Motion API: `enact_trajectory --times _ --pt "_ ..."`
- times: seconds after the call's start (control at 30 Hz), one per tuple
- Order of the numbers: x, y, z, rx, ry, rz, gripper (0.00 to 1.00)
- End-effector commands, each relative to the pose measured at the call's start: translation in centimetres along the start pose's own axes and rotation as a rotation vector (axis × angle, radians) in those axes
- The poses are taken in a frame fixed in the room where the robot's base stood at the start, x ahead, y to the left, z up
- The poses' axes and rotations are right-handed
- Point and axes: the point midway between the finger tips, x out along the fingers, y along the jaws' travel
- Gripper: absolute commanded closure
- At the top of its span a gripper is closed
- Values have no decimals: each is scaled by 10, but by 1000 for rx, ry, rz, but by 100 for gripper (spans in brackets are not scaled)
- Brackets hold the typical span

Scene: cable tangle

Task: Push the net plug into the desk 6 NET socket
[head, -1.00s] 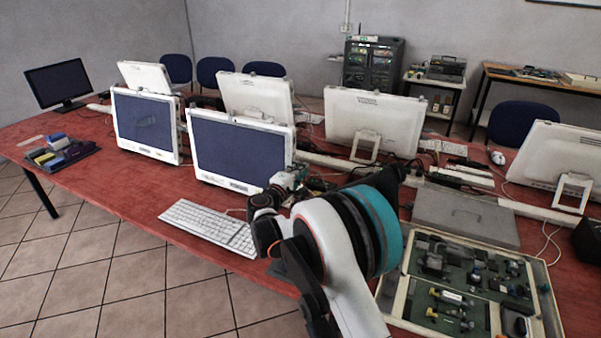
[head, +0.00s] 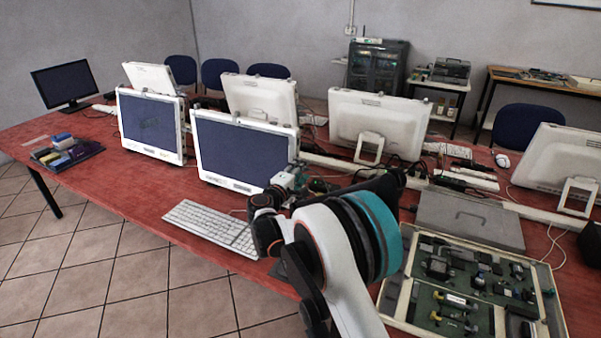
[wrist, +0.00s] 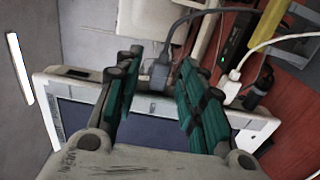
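In the wrist view my gripper (wrist: 161,64) has its two teal-padded fingers apart, pointing toward the top edge of a white-framed monitor (wrist: 70,105). A grey plug (wrist: 159,76) on a dark cable shows in the gap between the fingertips; I cannot tell whether they touch it. A white plug (wrist: 231,87) on a white cable is right of the fingers. I cannot tell which plug is the net plug. No desk 6 NET label is readable. In the head view my gripper (head: 294,178) is small, at the front monitor's right edge, partly behind my arm.
In the head view, the front monitor (head: 240,150) and a keyboard (head: 212,228) stand beside my arm. A grey case (head: 468,218) and an open component tray (head: 408,262) lie to the right. Cables and a white trunking (head: 330,163) run along the red table's middle.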

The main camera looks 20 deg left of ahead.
Motion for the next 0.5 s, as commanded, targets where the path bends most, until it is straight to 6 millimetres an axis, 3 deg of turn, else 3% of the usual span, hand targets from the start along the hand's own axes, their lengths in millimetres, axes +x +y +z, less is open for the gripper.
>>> enact_trajectory --times 0.27,0.5 --pt "-5 0 -2 0 3 0 62" --pt "-44 0 -2 0 5 0 62"
